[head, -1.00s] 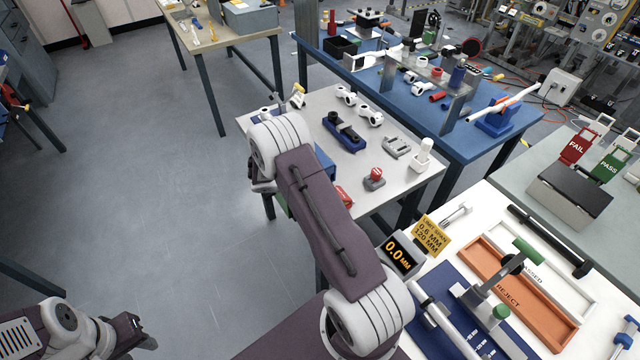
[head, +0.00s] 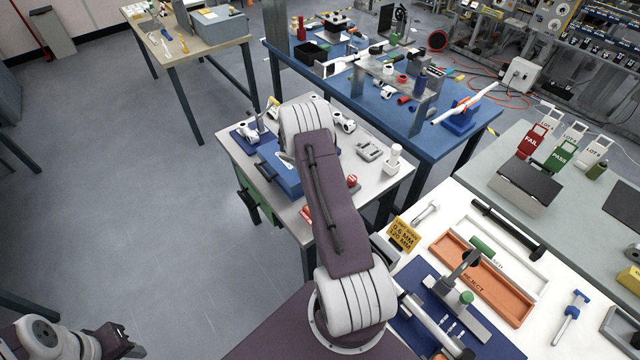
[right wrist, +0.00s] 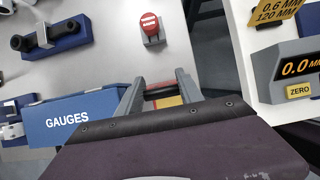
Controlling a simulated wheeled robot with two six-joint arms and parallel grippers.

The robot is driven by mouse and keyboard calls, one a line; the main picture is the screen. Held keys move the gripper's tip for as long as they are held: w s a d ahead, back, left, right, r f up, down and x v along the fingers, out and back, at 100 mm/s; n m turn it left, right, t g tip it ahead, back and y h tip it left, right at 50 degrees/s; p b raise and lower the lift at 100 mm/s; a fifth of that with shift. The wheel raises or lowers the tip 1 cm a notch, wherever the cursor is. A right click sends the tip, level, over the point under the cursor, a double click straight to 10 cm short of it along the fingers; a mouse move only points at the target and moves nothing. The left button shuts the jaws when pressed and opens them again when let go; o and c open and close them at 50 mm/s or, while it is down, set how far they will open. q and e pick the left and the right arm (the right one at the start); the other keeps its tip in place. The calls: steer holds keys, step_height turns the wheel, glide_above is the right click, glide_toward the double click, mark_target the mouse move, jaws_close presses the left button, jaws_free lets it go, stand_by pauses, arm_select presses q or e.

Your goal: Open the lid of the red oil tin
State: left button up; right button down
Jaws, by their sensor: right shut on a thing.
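The red oil tin (right wrist: 166,92) shows in the right wrist view as a small red and yellow patch with a dark bar across it, between my fingers. Most of it is hidden by the gripper body. My right gripper (right wrist: 160,88) is shut on it, one finger on each side. In the head view a red corner of the tin (head: 306,212) shows at the small table's front edge, left of my right arm, which hides the right gripper. I cannot tell whether the lid is open. My left gripper (head: 128,348) is low at the left, away from the tables; its jaws are unclear.
The blue GAUGES box (right wrist: 78,117) stands close left of the right gripper. A red-topped grey block (right wrist: 150,28) sits beyond it. The white bench (head: 420,210) with a digital gauge (right wrist: 290,68) is at the right. Open floor (head: 130,220) lies left.

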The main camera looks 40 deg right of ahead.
steer(key=shift+s+d, duration=0.15)
steer(key=shift+d, duration=0.15)
steer(key=c, duration=0.8)
jaws_free()
steer(key=shift+f, duration=0.1)
steer(key=shift+o, duration=0.2)
steer(key=shift+d+f, duration=0.1)
steer(key=shift+d, duration=0.1)
steer(key=v, duration=0.9)
steer(key=shift+b, duration=0.3)
